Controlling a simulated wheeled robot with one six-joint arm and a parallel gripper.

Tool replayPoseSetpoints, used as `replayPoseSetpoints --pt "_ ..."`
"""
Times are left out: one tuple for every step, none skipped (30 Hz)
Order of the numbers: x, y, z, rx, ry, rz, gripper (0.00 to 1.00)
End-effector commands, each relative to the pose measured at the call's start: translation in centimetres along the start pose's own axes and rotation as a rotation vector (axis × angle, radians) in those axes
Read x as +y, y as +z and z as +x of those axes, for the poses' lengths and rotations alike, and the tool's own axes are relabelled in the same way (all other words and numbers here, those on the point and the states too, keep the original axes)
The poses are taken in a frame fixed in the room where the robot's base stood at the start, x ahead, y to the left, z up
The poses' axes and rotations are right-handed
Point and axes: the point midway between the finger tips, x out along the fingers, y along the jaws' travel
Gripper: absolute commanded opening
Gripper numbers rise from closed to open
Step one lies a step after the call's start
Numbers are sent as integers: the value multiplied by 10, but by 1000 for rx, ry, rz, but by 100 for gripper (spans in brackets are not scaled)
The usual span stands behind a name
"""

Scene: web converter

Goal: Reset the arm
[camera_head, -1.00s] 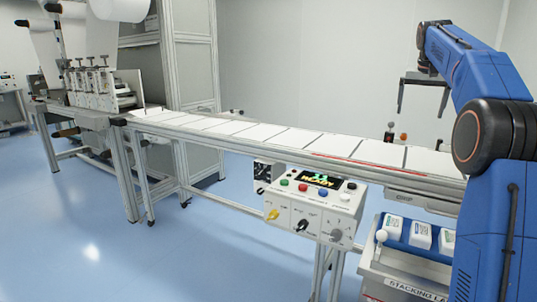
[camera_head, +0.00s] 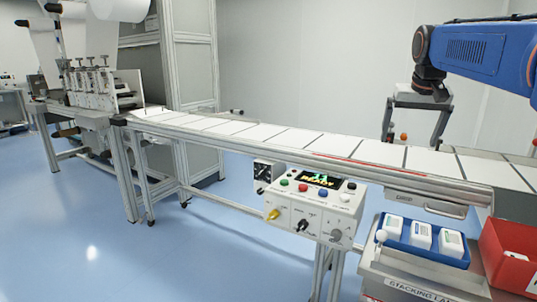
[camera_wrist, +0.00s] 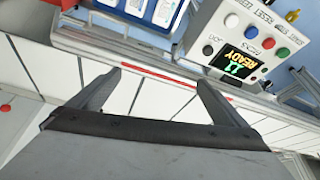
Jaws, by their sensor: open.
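My gripper (camera_head: 412,138) hangs from the blue arm at the upper right in the head view. Its two fingers are wide apart and point down, with nothing between them. It is above the far side of the conveyor (camera_head: 270,133), apart from the white sheets. In the wrist view my gripper (camera_wrist: 160,92) shows two spread fingers over the white sheets and a red strip, with the control box (camera_wrist: 245,45) beyond. The control box also shows in the head view (camera_head: 313,203), with a lit "READY" screen and coloured buttons.
A blue tray (camera_head: 378,240) with several white packs stands on the stacking table (camera_head: 395,281) at lower right. A red bin (camera_head: 508,257) is beside it. The web machine (camera_head: 95,95) stands at far left. The blue floor in front is clear.

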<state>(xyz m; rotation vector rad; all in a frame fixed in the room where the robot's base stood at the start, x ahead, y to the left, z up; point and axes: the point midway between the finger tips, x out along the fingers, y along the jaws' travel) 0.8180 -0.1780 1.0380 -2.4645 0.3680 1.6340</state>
Motion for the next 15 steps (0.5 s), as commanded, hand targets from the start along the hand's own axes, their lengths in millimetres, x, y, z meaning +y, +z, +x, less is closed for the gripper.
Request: replayPoseSetpoints --pt "-3 21 -1 0 -6 -15 98" --pt "-5 33 -1 1 -10 -23 98" --pt "-7 48 0 2 -14 -34 98" --pt "-9 60 1 1 -18 -42 98" --pt "-10 72 2 2 -21 -51 98" --pt "-12 88 4 4 -26 -61 98" --pt "-13 100 6 3 -29 -69 98" --pt "-14 112 8 3 -32 -77 98" --pt "-15 128 10 5 -37 -89 98" --pt "-16 140 13 4 -41 -97 98" --pt "-16 153 15 4 -44 -105 98" --pt "-17 169 19 6 -49 -115 98" --pt "-17 181 22 5 -52 -123 98" --pt "-18 194 25 5 -55 -131 98" --pt "-18 210 29 7 -60 -141 98"
